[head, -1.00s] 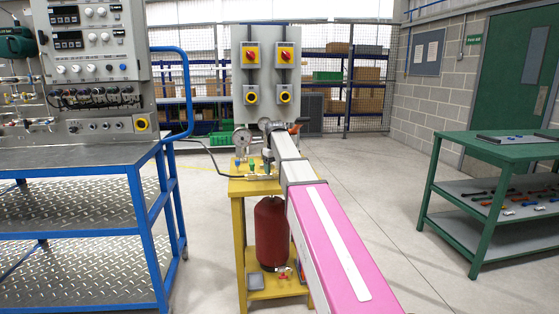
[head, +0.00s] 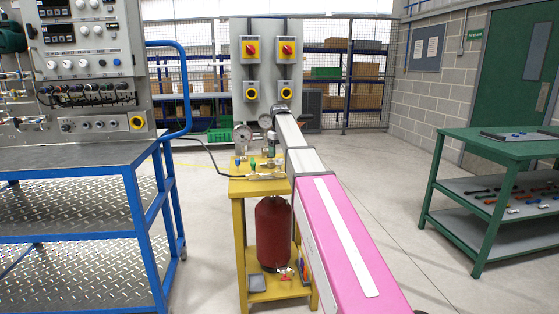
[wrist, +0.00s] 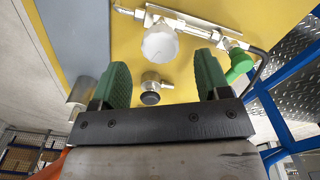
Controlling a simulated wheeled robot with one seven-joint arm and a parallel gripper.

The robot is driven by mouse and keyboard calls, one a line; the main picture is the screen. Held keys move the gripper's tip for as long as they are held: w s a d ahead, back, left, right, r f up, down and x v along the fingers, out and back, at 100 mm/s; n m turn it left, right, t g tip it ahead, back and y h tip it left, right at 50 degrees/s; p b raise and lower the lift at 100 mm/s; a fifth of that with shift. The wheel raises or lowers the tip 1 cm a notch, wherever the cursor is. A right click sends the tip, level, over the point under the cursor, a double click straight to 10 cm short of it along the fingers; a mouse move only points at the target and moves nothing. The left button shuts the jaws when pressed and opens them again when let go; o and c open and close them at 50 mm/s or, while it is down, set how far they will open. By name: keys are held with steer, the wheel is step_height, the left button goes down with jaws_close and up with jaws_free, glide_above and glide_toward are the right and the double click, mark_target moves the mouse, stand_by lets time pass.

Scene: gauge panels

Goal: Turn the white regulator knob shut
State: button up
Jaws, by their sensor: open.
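The white knob (wrist: 160,42) shows in the wrist view as a round pale cap on the metal fittings over the yellow bench top. My gripper (wrist: 162,63) is open, with one green finger on each side of the picture. The knob appears beyond the gap between the fingertips, with nothing gripped. In the head view my arm reaches out to the yellow stand (head: 262,187), and I cannot make out the white knob or the fingers there.
A green knob (wrist: 238,62) sits right of the right finger, and a dark-capped fitting (wrist: 150,92) lies between the fingers. A pressure gauge (head: 242,134) stands on the stand.

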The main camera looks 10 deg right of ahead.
mark_target(279, 163)
steer(key=shift+f, duration=1.9)
steer(key=shift+c, duration=0.4)
steer(key=c, duration=0.9)
steer(key=shift+o, duration=0.2)
steer(key=m, duration=1.4)
